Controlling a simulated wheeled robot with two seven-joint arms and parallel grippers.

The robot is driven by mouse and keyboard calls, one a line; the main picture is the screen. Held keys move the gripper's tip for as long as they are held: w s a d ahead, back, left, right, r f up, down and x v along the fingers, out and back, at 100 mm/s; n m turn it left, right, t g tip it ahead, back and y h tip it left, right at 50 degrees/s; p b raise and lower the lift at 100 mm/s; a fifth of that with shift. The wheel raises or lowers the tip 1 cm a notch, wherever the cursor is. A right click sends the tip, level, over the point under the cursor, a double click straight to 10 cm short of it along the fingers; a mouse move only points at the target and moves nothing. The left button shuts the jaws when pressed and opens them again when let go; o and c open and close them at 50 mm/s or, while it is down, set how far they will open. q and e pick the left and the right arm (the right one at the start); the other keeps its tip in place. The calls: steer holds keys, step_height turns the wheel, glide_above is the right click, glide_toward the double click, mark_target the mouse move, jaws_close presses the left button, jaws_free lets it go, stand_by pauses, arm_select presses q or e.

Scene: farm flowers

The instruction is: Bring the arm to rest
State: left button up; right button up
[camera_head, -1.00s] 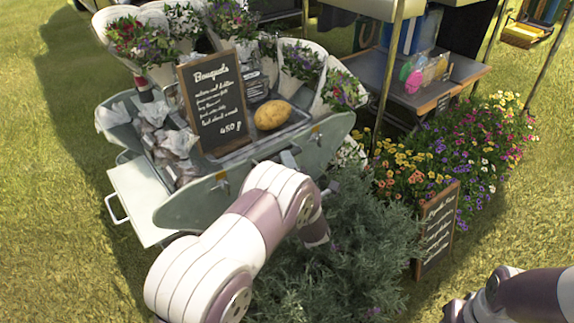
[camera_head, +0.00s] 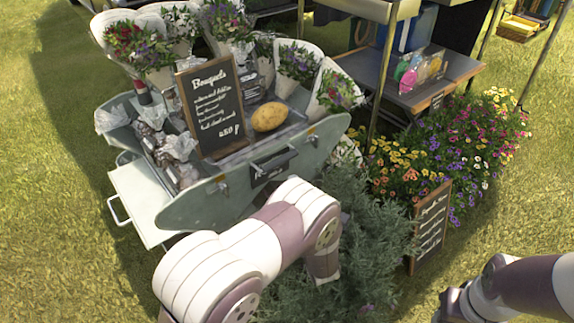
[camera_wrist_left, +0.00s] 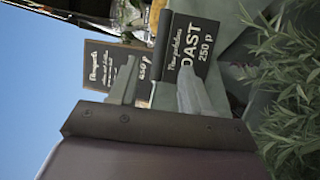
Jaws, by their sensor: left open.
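My left arm (camera_head: 250,245) comes in from the lower left of the head view and bends downward in front of the green cart. Its gripper is hidden in the head view. In the left wrist view my left gripper (camera_wrist_left: 152,92) is open, with two pale fingers apart and nothing visible between them. My right arm (camera_head: 530,285) shows at the lower right edge, over grass.
The green cart (camera_head: 190,208) holds white-wrapped bouquets, a "Bouquets" chalkboard (camera_head: 212,105) and a potato (camera_head: 268,117). A grey-green bush (camera_head: 370,235) stands beside my left arm. Flowers (camera_head: 440,150) and a small chalkboard (camera_head: 430,228) are at the right. Open grass (camera_head: 60,240) lies left.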

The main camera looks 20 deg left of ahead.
arm_select(q)
steer(key=v, duration=0.3)
steer(key=shift+s+d+f+p, duration=0.1)
steer(key=shift+s+d+p, duration=0.1)
steer(key=shift+s+p, duration=0.1)
arm_select(e)
steer(key=shift+r, duration=0.7)
